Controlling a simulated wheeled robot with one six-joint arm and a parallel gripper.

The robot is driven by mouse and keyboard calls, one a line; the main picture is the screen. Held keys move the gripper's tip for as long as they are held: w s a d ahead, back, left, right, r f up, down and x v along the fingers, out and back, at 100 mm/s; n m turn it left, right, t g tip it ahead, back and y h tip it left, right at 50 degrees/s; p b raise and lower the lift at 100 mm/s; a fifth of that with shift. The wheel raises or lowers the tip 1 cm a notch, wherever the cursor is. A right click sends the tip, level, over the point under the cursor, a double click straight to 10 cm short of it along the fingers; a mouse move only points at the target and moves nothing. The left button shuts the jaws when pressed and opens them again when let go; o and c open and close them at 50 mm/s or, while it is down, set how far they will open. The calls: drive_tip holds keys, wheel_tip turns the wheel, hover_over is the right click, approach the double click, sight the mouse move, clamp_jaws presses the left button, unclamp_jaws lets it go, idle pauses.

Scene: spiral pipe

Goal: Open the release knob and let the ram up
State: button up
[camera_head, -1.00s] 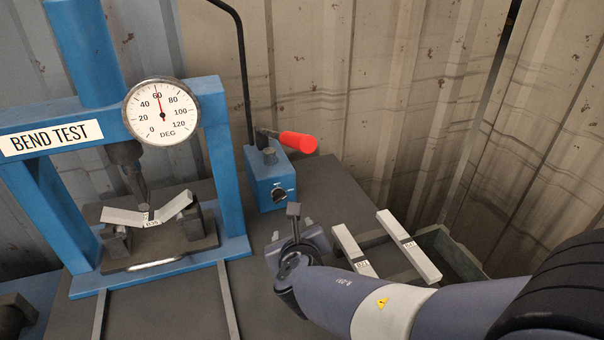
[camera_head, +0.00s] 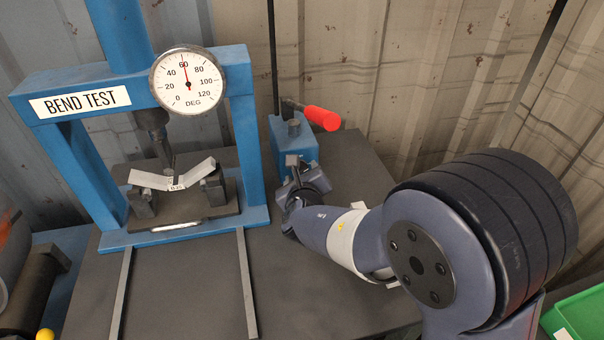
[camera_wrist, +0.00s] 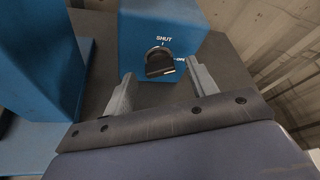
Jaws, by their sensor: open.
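The blue pump block (camera_head: 290,137) stands right of the press. In the wrist view its front face (camera_wrist: 145,30) carries the black release knob (camera_wrist: 162,62), below the word SHUT. My gripper (camera_wrist: 160,88) is open, one finger on each side and short of the knob, with nothing between them. In the head view my gripper (camera_head: 303,182) is in front of the block and hides the knob. The ram (camera_head: 154,135) is down at the bent strip (camera_head: 173,182) on its supports. The dial (camera_head: 187,80) reads about 60 degrees.
A red-handled lever (camera_head: 322,118) sticks out above the block. The blue press frame (camera_head: 243,150) stands close on the left. A corrugated wall (camera_head: 420,80) is behind. The bench top (camera_head: 185,290) in front of the press is clear. A green bin (camera_head: 580,315) is at lower right.

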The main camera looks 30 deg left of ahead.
drive_tip(key=shift+w+a+f, duration=0.15)
drive_tip(key=shift+w, duration=0.1)
drive_tip(key=shift+c, duration=0.3)
drive_tip(key=c, duration=0.9)
